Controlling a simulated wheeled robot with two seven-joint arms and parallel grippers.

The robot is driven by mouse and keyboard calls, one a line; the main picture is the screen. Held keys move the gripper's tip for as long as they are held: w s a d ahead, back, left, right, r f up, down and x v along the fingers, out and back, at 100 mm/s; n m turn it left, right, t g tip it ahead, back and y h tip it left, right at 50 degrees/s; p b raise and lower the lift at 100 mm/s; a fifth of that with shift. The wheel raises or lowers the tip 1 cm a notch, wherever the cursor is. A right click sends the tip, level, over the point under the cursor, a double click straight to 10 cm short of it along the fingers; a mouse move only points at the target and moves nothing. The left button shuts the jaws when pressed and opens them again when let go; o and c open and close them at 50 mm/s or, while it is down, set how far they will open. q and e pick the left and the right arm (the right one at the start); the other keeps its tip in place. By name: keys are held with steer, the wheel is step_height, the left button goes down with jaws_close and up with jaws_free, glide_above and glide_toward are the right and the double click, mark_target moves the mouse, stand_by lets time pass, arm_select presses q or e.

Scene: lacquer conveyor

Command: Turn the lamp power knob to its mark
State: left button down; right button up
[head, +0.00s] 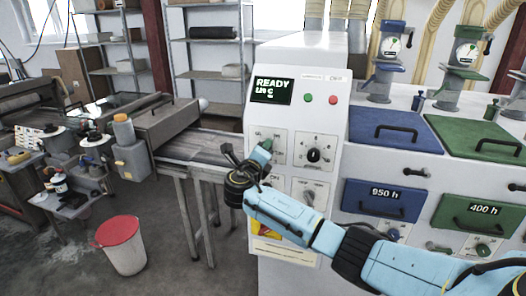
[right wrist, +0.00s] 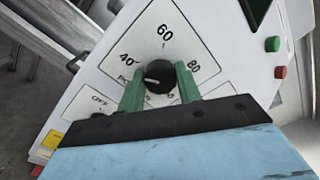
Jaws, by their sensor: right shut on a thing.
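The white control cabinet (head: 325,80) carries several dial plates. My right gripper (head: 262,152) is at the upper-left plate in the head view and mostly covers its knob. In the right wrist view a round black knob (right wrist: 159,76) sits between the two green fingers of my right gripper (right wrist: 160,84), which are shut on it. The plate (right wrist: 185,45) around it reads 40, 60 and 80; the lettering below is partly hidden. The knob's white pointer line lies on its left side, toward the 40 side. No target mark can be made out. My left gripper is not in view.
A black knob (head: 314,155) on the neighbouring plate and another knob (head: 308,196) below are close to my right gripper. Green and red buttons (head: 333,100) sit beside the display (head: 272,91) reading READY. A conveyor (head: 195,150) runs left; a red-lidded bin (head: 120,245) stands on the floor.

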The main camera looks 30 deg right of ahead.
steer(key=shift+f, duration=0.1)
stand_by(0.4)
steer(key=o, duration=1)
steer(key=shift+s+a, duration=0.1)
steer(key=b+v, duration=0.1)
steer(key=v, duration=1.2)
steer(key=shift+s, duration=0.1)
